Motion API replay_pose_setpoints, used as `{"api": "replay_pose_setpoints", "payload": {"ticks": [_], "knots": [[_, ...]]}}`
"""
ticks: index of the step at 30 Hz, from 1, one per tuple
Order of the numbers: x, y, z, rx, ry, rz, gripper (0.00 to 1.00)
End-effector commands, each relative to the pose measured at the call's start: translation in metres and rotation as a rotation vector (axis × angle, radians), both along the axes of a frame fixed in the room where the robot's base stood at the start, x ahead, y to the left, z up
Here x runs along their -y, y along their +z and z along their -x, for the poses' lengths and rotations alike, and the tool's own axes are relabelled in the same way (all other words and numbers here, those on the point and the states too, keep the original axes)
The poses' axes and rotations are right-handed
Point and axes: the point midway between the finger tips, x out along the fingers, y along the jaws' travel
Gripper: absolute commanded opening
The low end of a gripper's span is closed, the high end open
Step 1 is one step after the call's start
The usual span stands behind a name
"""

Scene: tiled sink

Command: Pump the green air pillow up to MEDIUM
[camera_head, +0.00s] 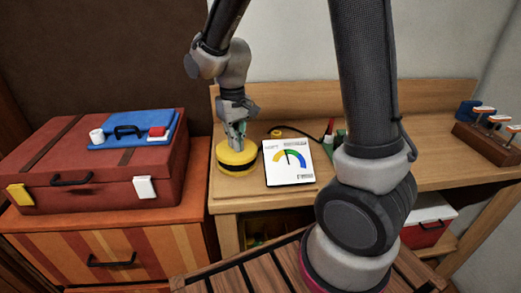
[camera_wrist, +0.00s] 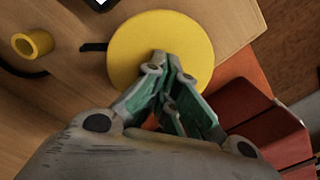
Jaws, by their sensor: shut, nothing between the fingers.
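A round yellow pump (camera_head: 237,164) with a black band stands on the wooden bench. My gripper (camera_head: 238,143) is shut and empty above it, fingers pointing down at its top. In the wrist view the shut fingertips (camera_wrist: 168,66) overlap the yellow disc (camera_wrist: 190,30); I cannot tell whether they touch it. A white gauge card (camera_head: 290,176) stands right of the pump, with an arc of yellow, green and blue. Its dark needle points nearly straight up, slightly left. A small yellow nozzle (camera_wrist: 33,43) lies near a black hose. I cannot make out the green air pillow for certain.
A red suitcase (camera_head: 60,150) with a blue case (camera_head: 128,130) on it stands left of the bench. Small red and green items (camera_head: 330,132) stand behind the gauge. A wooden rack (camera_head: 490,138) is at far right. My arm hides part of the bench.

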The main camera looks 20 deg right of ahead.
Motion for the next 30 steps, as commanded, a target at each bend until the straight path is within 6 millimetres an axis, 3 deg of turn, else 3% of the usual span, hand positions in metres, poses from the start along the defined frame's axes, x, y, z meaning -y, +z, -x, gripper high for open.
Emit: {"api": "replay_pose_setpoints", "payload": {"ticks": [16, 30], "knots": [[0.0, -0.013, 0.0, -0.002, 0.0, 0.0, 0.0], [0.0, 0.037, 0.0, 0.0, 0.0, 0.0, 0.0]]}}
